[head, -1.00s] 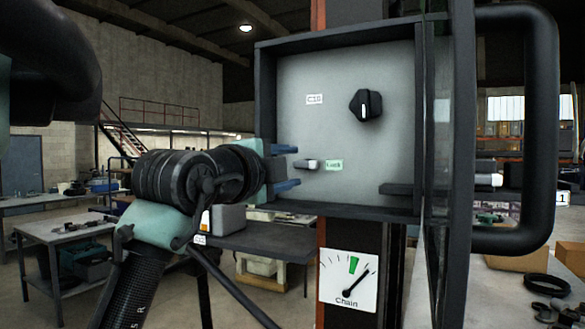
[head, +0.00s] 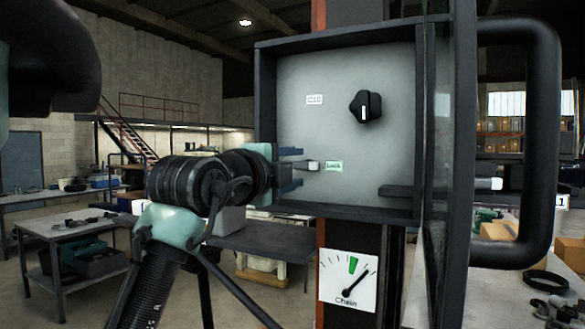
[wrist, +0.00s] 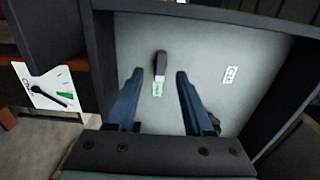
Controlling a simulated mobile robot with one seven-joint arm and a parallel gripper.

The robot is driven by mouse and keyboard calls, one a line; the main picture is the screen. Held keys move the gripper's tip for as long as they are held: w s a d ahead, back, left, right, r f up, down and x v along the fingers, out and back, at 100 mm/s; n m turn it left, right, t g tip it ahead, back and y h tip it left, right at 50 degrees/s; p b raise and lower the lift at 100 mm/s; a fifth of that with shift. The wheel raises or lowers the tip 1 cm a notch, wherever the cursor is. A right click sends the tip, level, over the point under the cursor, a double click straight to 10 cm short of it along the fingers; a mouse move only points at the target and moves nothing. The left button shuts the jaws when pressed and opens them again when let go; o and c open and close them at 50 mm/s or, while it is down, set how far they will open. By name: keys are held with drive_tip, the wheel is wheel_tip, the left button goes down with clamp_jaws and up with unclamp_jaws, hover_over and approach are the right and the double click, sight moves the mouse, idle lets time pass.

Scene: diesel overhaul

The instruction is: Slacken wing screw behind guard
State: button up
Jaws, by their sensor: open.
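A small wing-shaped piece (head: 314,166), which I take for the wing screw, sticks out of the grey back panel beside a green label that appears to read "Lock" (head: 334,167). My gripper (head: 297,168) reaches into the box from the left, open. In the wrist view the dark wing screw (wrist: 161,64) stands between the spread blue fingers, with a gap on each side. The guard (head: 437,140), a framed clear panel with a big black handle (head: 541,130), stands swung out at the right of the box.
A black rotary knob (head: 366,106) sits up and right of the screw on the same panel. The box's dark rim (head: 266,100) surrounds the gripper's opening. A "Chain" gauge (head: 347,280) hangs below, its needle right of the green band. Workbenches stand behind.

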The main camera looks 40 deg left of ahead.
sight(304, 166)
drive_tip(key=shift+w, duration=0.15)
drive_tip(key=shift+p+x, duration=1.45)
drive_tip(key=shift+x, duration=0.35)
drive_tip(key=shift+c, duration=0.3)
clamp_jaws()
idle(0.4)
